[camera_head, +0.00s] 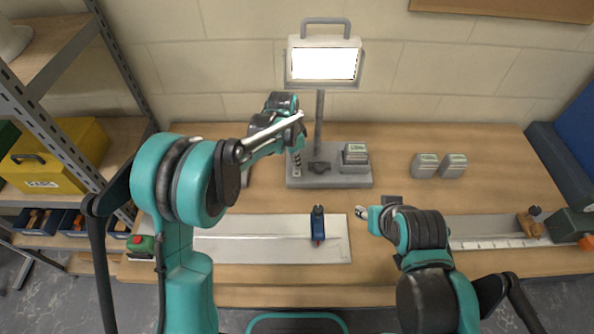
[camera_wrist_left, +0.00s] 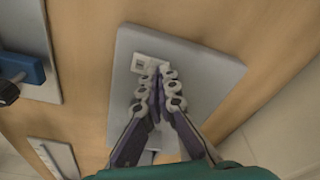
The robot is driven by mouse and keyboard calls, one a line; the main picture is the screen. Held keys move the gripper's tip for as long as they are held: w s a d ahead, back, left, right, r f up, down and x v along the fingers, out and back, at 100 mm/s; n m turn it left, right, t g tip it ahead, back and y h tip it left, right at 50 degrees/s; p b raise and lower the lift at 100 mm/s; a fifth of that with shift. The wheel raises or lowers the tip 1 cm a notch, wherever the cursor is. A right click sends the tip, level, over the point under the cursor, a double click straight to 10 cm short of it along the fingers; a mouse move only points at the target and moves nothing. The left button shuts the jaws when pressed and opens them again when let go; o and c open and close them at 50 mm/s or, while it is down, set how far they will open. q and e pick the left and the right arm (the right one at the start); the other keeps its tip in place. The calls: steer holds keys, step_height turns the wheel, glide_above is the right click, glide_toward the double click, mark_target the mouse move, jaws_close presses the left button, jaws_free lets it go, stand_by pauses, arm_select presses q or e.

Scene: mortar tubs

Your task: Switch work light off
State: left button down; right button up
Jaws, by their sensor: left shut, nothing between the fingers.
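The work light (camera_head: 324,62) is lit, its panel bright white, on a dark post above a grey base plate (camera_head: 330,181). My left gripper (camera_head: 298,171) points down at the left part of that plate, its fingers together. In the left wrist view, the shut fingertips (camera_wrist_left: 157,76) are over the base plate (camera_wrist_left: 207,82), right at a small pale switch housing (camera_wrist_left: 150,58). I cannot tell whether they touch it. The switch is hidden behind the gripper in the head view. My right gripper (camera_head: 364,212) is over the bench, right of the pale board; its fingers are too small to read.
A grey battery block (camera_head: 355,154) sits on the base plate's right side, with two similar blocks (camera_head: 425,166) to its right. A blue tool (camera_head: 318,226) lies on the pale board (camera_head: 265,250) in front. Shelving with a yellow case (camera_head: 55,165) stands at the left.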

arm_select(q)
steer(key=shift+f, duration=0.15)
steer(key=shift+r+p, duration=2.2)
steer(key=shift+r, duration=1.4)
steer(key=s+a+r+n+t+b, duration=0.3)
steer(key=s+a+r+n+b, duration=0.15)
steer(key=s+a+r, duration=0.4)
steer(key=s+a+f+n+t+b, duration=0.1)
steer(key=s+a+f+n, duration=0.2)
steer(key=s, duration=0.5)
steer(key=s+a+f+n+t+y+b, duration=0.1)
steer(key=s+a+f+n+t+b, duration=0.1)
steer(key=s+a, duration=0.4)
steer(key=shift+s+f+n+y, duration=0.3)
steer(key=shift+s+f+n, duration=0.35)
steer(key=shift+s+n, duration=0.5)
